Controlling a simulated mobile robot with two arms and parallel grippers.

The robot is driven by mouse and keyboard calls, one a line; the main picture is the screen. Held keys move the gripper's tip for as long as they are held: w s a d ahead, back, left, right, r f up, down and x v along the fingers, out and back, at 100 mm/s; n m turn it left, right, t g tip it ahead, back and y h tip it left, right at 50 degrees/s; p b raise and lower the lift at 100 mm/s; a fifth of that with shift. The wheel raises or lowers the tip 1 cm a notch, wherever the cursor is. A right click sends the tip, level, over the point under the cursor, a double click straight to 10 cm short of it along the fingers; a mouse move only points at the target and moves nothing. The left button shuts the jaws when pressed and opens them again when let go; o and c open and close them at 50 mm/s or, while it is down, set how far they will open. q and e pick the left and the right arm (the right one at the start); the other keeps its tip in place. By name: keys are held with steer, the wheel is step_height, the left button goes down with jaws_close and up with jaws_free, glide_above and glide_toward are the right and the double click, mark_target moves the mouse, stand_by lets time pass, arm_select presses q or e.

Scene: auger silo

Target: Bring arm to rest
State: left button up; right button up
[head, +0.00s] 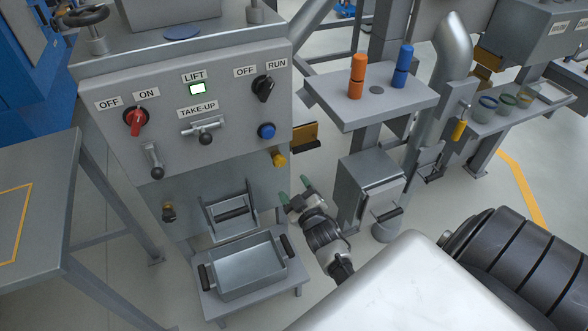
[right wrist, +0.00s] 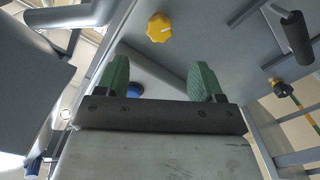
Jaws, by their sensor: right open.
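My right gripper (head: 294,188) is low in front of the grey control cabinet (head: 240,85), below and to the right of its yellow knob (head: 279,159). Its two green fingers are spread apart with nothing between them. In the right wrist view the open green fingers (right wrist: 160,80) point up toward the cabinet, with the yellow knob (right wrist: 159,27) beyond them and the blue button (right wrist: 135,90) partly hidden by the left finger. My left gripper is not in view.
A metal tray (head: 248,268) with black handles sits on a low stand left of my right gripper. A grey box (head: 365,190) stands close on its right. A shelf (head: 385,95) above holds an orange (head: 357,76) and a blue cylinder (head: 403,66). A table (head: 35,200) is at far left.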

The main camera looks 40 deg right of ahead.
steer(key=s+a+f+g+y+p, duration=0.2)
steer(key=s+a+f+g, duration=0.3)
steer(key=f, duration=0.5)
steer(key=s+a+f+g+y+p, duration=0.2)
steer(key=s+a+f, duration=0.1)
steer(key=s+f, duration=0.65)
steer(key=s+a+f+g+p, duration=0.1)
steer(key=s+f+g, duration=0.3)
steer(key=s, duration=1)
steer(key=s+a+f+m+g+p, duration=0.1)
steer(key=s+f+g, duration=0.4)
steer(key=s, duration=0.8)
step_height(320, 180, down, 3)
steer(key=shift+s+a+f, duration=0.1)
steer(key=shift+s+a, duration=0.25)
steer(key=shift+a, duration=0.3)
